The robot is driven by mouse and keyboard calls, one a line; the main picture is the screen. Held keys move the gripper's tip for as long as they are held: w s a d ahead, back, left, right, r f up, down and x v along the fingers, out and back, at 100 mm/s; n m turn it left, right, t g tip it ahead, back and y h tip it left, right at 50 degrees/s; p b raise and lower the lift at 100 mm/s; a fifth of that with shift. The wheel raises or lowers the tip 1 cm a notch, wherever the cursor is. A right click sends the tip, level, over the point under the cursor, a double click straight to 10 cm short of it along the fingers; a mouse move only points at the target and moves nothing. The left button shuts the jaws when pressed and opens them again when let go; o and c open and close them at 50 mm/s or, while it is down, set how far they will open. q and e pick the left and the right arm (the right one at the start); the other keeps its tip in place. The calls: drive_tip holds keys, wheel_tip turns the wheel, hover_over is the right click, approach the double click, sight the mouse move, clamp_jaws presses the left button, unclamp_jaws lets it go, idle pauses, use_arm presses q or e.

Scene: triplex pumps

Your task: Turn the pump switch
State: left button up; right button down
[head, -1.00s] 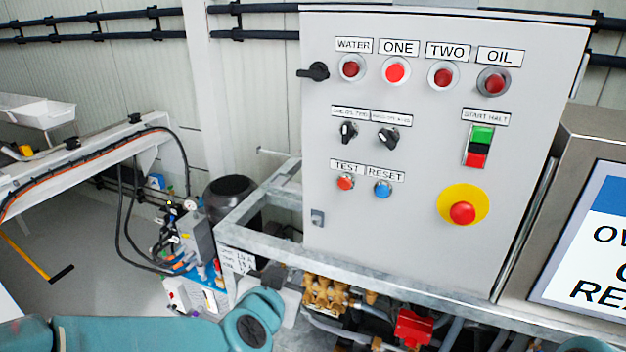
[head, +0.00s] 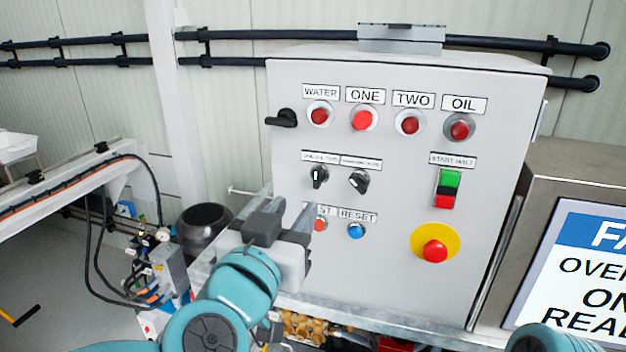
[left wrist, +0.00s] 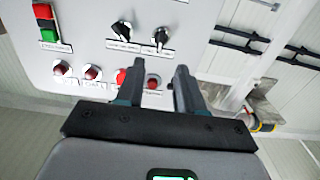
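Two black selector switches sit side by side mid-panel under small labels I cannot read clearly. The left switch (head: 319,177) has its white mark about upright; the right switch (head: 358,181) is tilted. In the left wrist view, which is upside down, they show as one switch (left wrist: 161,37) and the other (left wrist: 122,31). I cannot tell from the labels which is the pump switch. My left gripper (head: 290,210) is open and empty, below and left of the switches, its fingers partly covering the TEST button. It also shows open in the left wrist view (left wrist: 158,75). My right gripper is out of view.
The grey control panel (head: 400,290) also carries a red lamp row (head: 362,118), a black side handle (head: 282,117), a START/HALT switch (head: 447,188), a blue RESET button (head: 356,231) and a red emergency stop (head: 434,250). A screen (head: 580,270) stands at the right.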

sight(316, 178)
use_arm(q)
drive_tip(key=p+x, duration=0.1)
drive_tip(key=x, duration=0.8)
drive_tip(key=shift+w+a, duration=0.1)
drive_tip(key=shift+w+d, duration=0.3)
drive_tip(key=shift+w, duration=0.2)
drive_tip(key=shift+a, duration=0.1)
clamp_jaws()
